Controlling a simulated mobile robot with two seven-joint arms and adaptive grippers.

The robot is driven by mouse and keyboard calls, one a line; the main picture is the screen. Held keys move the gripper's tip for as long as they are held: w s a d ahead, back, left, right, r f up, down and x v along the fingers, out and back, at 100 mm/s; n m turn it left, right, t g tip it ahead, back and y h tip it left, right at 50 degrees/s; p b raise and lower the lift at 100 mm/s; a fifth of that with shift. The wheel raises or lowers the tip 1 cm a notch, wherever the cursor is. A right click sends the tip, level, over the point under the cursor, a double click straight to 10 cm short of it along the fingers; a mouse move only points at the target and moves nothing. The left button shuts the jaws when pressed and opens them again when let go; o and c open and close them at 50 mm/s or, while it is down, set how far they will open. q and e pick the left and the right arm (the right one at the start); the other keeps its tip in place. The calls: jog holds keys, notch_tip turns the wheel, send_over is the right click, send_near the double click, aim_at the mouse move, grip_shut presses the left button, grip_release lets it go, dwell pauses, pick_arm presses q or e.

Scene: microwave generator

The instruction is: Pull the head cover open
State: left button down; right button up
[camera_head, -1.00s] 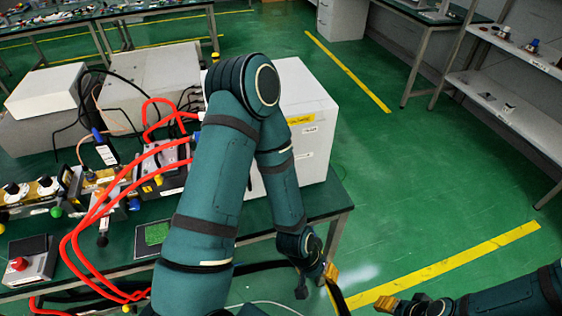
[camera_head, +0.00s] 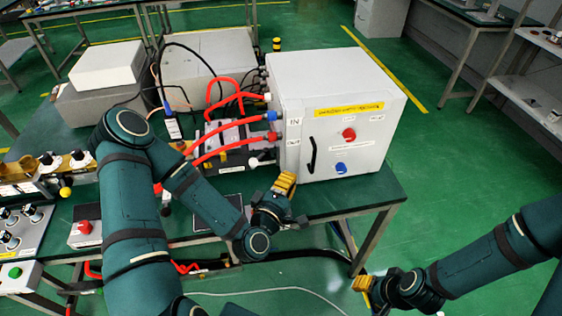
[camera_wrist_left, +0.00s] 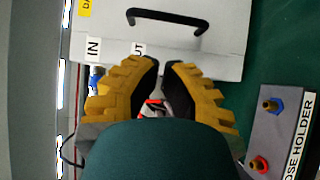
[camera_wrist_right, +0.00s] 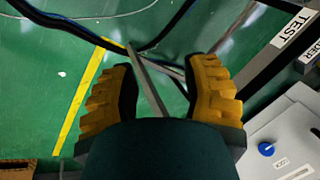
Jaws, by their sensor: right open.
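The head cover appears to be the front face of a white box (camera_head: 336,145) on the table. It carries a black handle (camera_head: 312,156), a red knob (camera_head: 349,134) and a blue knob (camera_head: 341,169). The cover looks shut. The handle also shows at the top of the left wrist view (camera_wrist_left: 172,18). My left gripper (camera_head: 287,182) is just in front of and below the handle, apart from it. Its fingertips are close together with a narrow empty gap. My right gripper (camera_head: 362,284) is low, right of the table, open and empty.
Red hoses (camera_head: 228,146) run to the box's left side. A hose holder (camera_wrist_left: 281,130) shows at the right of the left wrist view. The dark green table's corner (camera_head: 392,192) lies right of the box. Green floor is free beyond it.

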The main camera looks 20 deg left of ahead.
aim_at(309, 150)
pick_arm(q)
jog(key=w+b, duration=0.1)
jog(key=w, duration=0.2)
jog(key=w+b, duration=0.2)
jog(key=w, duration=0.1)
jog(key=w+b, duration=0.1)
jog(key=w, duration=0.3)
jog(key=shift+d, duration=0.3)
pick_arm(e)
jog(key=f, duration=0.2)
jog(key=s+f, duration=0.1)
jog(key=f, duration=0.1)
jog(key=shift+f, duration=0.25)
pick_arm(q)
jog(key=shift+d, duration=0.1)
pick_arm(e)
jog(key=shift+d, duration=0.1)
